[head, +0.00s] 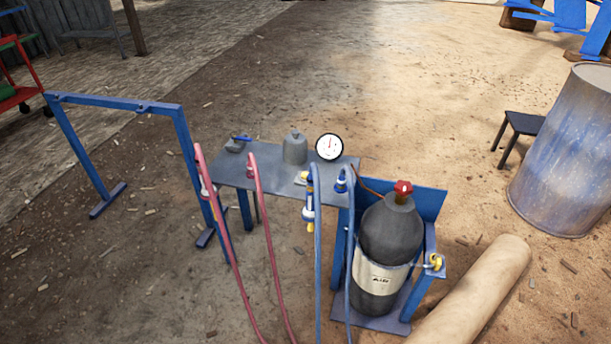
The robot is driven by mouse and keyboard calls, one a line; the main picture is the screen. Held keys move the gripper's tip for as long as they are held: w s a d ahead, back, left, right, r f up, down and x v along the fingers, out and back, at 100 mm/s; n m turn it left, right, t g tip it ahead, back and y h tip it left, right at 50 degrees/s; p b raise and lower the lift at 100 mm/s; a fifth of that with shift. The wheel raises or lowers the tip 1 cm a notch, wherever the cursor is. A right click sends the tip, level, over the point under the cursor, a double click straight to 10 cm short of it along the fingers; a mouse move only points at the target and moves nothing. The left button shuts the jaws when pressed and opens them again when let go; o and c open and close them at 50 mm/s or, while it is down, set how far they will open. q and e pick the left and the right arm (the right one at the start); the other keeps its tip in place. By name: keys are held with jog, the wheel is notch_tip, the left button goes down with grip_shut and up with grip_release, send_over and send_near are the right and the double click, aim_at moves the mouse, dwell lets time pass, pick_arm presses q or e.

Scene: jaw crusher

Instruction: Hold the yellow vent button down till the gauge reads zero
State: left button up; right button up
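A round white gauge (329,147) with a black rim stands at the back right of a small grey-topped table (268,187). Its needle points roughly upward; the numbers are too small to read. A small yellow part (301,178) sits on a pale block on the table, in front of a grey domed body (295,149); it looks like the vent button, but I cannot tell whether it is pressed. Neither of my grippers is in view, and nothing is seen touching the yellow part.
Red hoses (266,220) and blue hoses (318,260) hang at the table's front. A dark gas cylinder (391,226) with a red valve stands in a blue rack at right. A tan roll (473,295) lies beside it. A blue frame (115,101) stands left.

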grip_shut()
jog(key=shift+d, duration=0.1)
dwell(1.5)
